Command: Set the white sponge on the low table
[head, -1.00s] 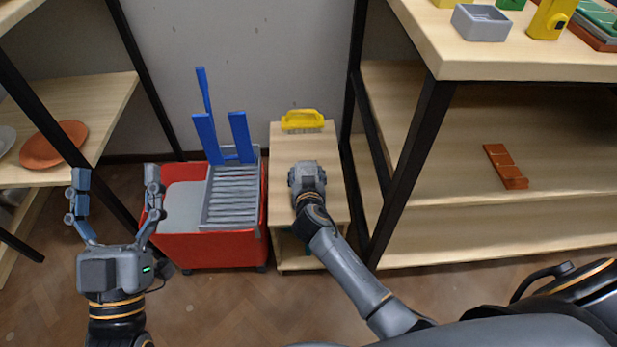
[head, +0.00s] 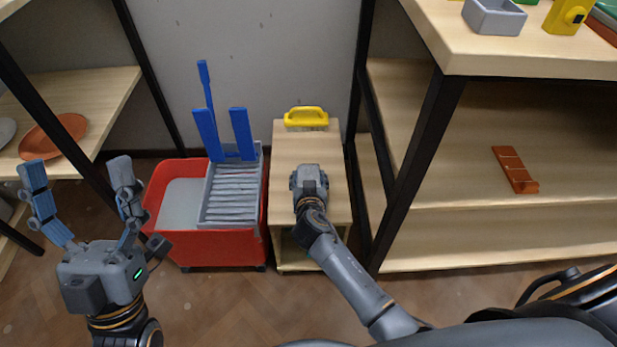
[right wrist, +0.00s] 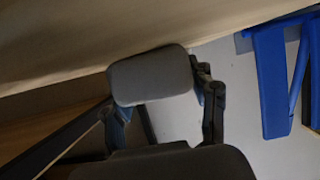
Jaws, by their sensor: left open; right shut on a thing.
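The low table (head: 288,155) is a small light-wood stand between a red bucket and a shelf in the head view. My right gripper (head: 309,178) is over this table, seen from behind, and its fingers are hidden there. In the right wrist view it is shut on a pale, rounded block, the white sponge (right wrist: 150,76), which looks grey in shadow. The sponge is hidden in the head view, and I cannot tell whether it touches the tabletop. My left gripper (head: 80,168) is open and empty, at the left in front of the red bucket.
A yellow-handled brush (head: 306,117) lies at the back of the low table. The red bucket (head: 205,247) with blue uprights (head: 241,132) stands close on its left. A shelf unit with a black post (head: 415,165) stands close on its right. An orange plate (head: 55,136) is on the left shelf.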

